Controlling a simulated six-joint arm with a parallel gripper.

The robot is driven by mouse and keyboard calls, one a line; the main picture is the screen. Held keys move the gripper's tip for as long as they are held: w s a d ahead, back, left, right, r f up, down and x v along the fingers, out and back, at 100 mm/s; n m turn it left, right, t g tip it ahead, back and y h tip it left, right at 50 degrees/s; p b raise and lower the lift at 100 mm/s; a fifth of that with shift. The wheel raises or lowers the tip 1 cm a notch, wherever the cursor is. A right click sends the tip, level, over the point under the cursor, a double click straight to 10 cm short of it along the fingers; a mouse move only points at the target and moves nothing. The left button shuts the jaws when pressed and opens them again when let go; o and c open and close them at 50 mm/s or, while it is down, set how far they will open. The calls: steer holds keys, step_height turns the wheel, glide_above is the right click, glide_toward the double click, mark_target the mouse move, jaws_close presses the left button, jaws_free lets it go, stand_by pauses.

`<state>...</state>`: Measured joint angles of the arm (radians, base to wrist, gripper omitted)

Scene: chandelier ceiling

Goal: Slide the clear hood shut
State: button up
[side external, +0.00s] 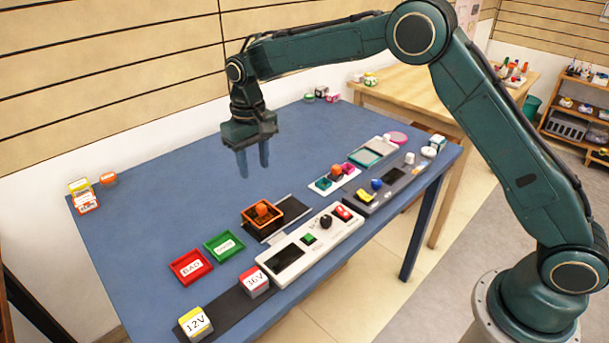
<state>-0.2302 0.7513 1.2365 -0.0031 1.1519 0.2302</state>
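An orange-edged box with see-through dark sides (276,222), which looks like the clear hood, sits at the left end of a dark plate (294,211) with pale rails. An orange rounded piece (262,209) shows at it; I cannot tell whether it is a knob on top or something inside. My gripper (254,166) hangs above the blue table, behind the hood and apart from it. Its two fingers point down with a gap between them, and nothing is held.
A white control panel (291,265) with a red switch, black knob and green button stands in front of the hood. Red (190,267) and green (224,246) trays lie left. Colored-button panels stand right. The table's (150,210) back left is mostly clear.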

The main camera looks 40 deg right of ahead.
steer(key=shift+r, duration=1.1)
steer(key=shift+r, duration=0.15)
steer(key=shift+r, duration=2.35)
jaws_close()
